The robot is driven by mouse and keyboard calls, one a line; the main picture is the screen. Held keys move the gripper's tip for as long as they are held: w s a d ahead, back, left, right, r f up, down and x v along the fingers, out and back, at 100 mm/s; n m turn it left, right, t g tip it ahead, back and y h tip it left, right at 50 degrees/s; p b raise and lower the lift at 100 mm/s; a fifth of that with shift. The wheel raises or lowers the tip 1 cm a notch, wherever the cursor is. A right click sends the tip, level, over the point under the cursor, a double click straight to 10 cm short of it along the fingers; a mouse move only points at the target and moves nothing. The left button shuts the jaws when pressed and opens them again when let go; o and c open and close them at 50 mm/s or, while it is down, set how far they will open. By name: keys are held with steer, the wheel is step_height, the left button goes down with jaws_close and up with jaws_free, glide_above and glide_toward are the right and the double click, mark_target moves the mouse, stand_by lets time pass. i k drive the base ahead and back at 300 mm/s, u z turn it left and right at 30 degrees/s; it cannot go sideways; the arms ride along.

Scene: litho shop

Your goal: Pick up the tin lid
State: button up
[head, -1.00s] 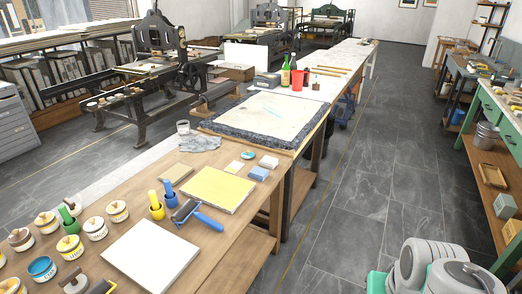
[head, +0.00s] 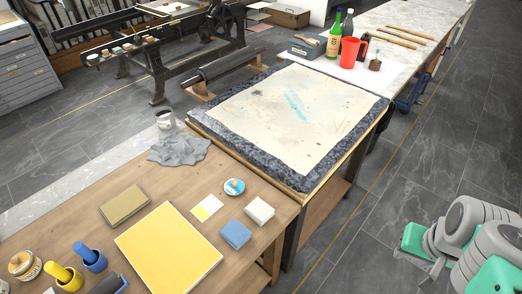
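A small round blue-and-white disc with a brownish spot on top (head: 234,187), which looks like the tin lid, lies on the wooden bench (head: 165,180). It is just beyond a white-and-yellow card (head: 207,207) and left of a white block (head: 260,210). Nothing covers it. An ink tin (head: 24,265) with a brownish top shows at the lower left. My folded grey and green arm (head: 470,235) is at the lower right, well apart from the disc. I cannot make out my gripper's fingers in this view.
Near the disc are a blue block (head: 235,235), a yellow slab (head: 168,250), a tan block (head: 124,206), a grey cloth (head: 180,150) and a glass jar (head: 166,122). A dark-edged stone slab (head: 210,125) lies behind.

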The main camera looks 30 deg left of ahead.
mark_target(234, 187)
steer(key=i, duration=1.1)
steer(key=u, duration=4.65)
